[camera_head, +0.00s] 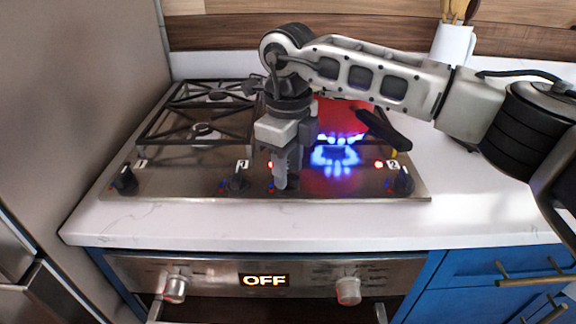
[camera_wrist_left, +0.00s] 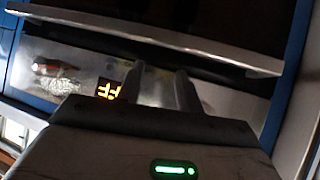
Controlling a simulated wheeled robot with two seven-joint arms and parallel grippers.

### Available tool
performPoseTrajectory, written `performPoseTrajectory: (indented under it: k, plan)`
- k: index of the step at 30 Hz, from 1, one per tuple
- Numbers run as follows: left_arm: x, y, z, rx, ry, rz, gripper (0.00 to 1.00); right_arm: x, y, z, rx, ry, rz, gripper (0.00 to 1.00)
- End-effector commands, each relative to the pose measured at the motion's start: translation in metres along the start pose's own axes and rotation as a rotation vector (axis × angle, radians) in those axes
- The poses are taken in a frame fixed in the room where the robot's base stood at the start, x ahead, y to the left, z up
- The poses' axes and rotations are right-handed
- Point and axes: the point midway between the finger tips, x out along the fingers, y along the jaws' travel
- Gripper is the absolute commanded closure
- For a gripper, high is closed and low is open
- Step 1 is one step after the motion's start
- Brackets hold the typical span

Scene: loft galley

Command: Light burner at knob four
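The stainless gas cooktop (camera_head: 330,188) has a row of black knobs along its front edge. Knob one (camera_head: 124,181) is at the left, knob three (camera_head: 237,183) left of centre, and knob two (camera_head: 401,181) at the right. My right gripper (camera_head: 285,180) points down at the spot between knobs three and two, hiding any knob and label there; its finger gap is unclear. Blue flame (camera_head: 335,156) burns at the right side of the cooktop. My left gripper (camera_wrist_left: 160,85) is open and empty in the left wrist view, facing the oven panel.
A red pan (camera_head: 345,116) with a black handle (camera_head: 386,132) sits behind the flame, partly hidden by my right arm. The oven display (camera_head: 265,281) reads OFF, between two oven knobs. A white utensil pot (camera_head: 453,45) stands at the back. The right counter is mostly clear.

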Motion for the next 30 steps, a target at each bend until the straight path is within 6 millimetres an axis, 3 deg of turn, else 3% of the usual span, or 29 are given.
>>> performPoseTrajectory:
  k: [18, 24, 30]
  plan:
    - [0.0, 0.001, -0.002, -0.005, 0.01, 0.004, 0.64, -0.131, 0.0, 0.0, 0.001, -0.003, -0.002, 0.64]
    - [-0.001, 0.001, -0.002, -0.003, 0.008, 0.003, 0.64, -0.151, 0.001, 0.0, 0.0, -0.002, 0.0, 0.64]
    - [0.0, 0.0, 0.001, -0.003, 0.001, 0.002, 0.64, -0.155, 0.0, 0.0, -0.001, -0.002, 0.0, 0.64]
